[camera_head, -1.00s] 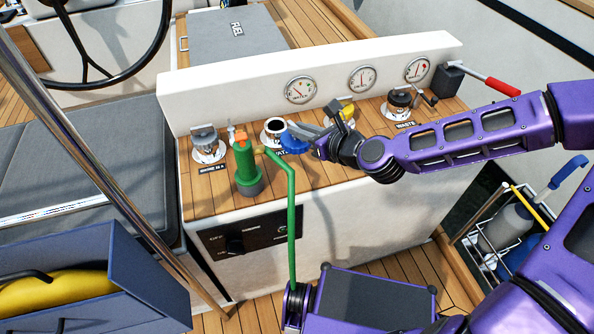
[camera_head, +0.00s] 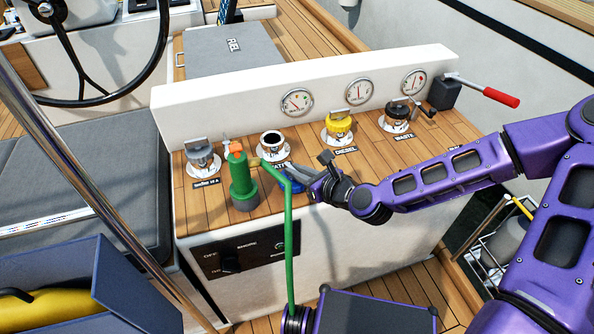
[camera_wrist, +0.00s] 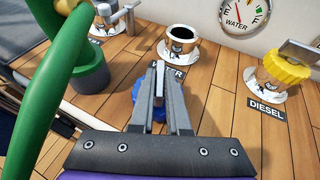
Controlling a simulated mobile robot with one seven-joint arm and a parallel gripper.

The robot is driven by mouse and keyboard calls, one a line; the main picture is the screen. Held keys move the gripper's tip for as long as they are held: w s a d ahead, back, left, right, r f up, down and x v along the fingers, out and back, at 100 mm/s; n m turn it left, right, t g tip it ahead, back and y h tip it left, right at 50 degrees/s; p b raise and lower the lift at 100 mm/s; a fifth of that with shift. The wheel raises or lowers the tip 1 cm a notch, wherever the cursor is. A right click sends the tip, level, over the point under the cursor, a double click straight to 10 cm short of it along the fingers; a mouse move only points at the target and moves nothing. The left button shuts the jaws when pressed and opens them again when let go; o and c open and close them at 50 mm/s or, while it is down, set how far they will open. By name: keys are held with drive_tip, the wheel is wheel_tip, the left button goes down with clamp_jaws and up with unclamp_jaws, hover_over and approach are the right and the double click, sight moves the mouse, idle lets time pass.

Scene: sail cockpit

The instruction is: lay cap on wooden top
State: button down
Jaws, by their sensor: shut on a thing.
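My gripper (camera_head: 299,175) is shut on the blue cap (camera_head: 289,187) and holds it low at the front of the wooden top (camera_head: 335,183). In the wrist view the cap (camera_wrist: 137,90) shows only in part behind my gripper (camera_wrist: 160,72). I cannot tell whether the cap touches the wood. The open water filler (camera_head: 272,145) stands just behind, uncovered, and also shows in the wrist view (camera_wrist: 180,42). Its label is partly hidden by my gripper.
A green hand pump (camera_head: 241,180) with a hose stands close left of my gripper. The yellow diesel cap (camera_head: 339,124), the waste filler (camera_head: 397,115) and a grey-capped filler (camera_head: 200,157) stand along the top. Gauges line the white back panel. Bare wood lies right of my gripper.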

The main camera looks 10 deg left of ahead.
drive_tip(key=c, duration=0.9)
unclamp_jaws()
drive_tip(key=shift+f, duration=0.1)
drive_tip(key=shift+s+d+r, duration=0.1)
drive_tip(key=shift+d+r, duration=0.15)
drive_tip(key=shift+r, duration=0.05)
drive_tip(key=p+v, duration=0.9)
drive_tip(key=v, duration=0.2)
drive_tip(key=shift+s+p, duration=0.15)
drive_tip(key=shift+p, duration=0.15)
drive_tip(key=shift+d+r, duration=0.1)
drive_tip(key=shift+d, duration=0.05)
